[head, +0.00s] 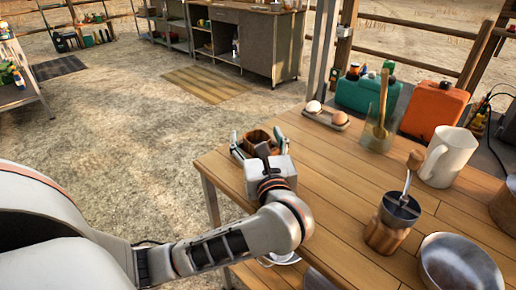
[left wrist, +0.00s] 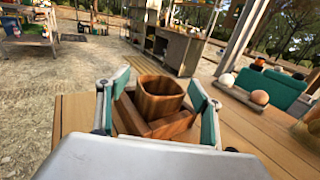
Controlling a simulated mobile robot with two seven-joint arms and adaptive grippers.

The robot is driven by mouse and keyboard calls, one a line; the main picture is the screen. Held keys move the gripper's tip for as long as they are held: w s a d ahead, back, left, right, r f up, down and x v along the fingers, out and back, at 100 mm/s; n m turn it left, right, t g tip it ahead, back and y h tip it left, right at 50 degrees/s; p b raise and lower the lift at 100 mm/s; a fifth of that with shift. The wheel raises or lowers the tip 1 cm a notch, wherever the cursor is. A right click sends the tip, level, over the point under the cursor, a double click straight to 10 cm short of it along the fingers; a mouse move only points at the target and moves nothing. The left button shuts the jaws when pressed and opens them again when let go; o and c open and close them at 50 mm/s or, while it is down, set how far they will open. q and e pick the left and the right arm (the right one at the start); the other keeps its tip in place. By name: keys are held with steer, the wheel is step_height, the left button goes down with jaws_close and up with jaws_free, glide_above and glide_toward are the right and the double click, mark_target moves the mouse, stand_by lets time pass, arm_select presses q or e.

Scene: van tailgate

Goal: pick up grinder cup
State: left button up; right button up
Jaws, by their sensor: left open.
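A square-rimmed wooden cup, which looks like the grinder cup (head: 257,137), stands near the table's far left corner. In the left wrist view the cup (left wrist: 159,101) is upright, its open top facing up, with wooden pieces (left wrist: 168,125) around its base. My left gripper (head: 256,143) is open, with one finger on each side of the cup. In the left wrist view the gripper (left wrist: 158,84) shows gaps between its fingers and the cup. A hand grinder (head: 400,210) with a metal top, crank and wooden lower part stands farther right. My right gripper is not in view.
The wooden table (head: 335,190) also holds an egg holder (head: 340,122), a glass jar with a wooden utensil (head: 379,132), a white pitcher (head: 449,157) and a metal bowl (head: 460,264). The table's left edge is near my gripper. The table middle is mostly clear.

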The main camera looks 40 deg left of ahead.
arm_select(q)
steer(key=c, duration=1.3)
steer(key=shift+o, duration=0.2)
steer(key=shift+r, duration=0.15)
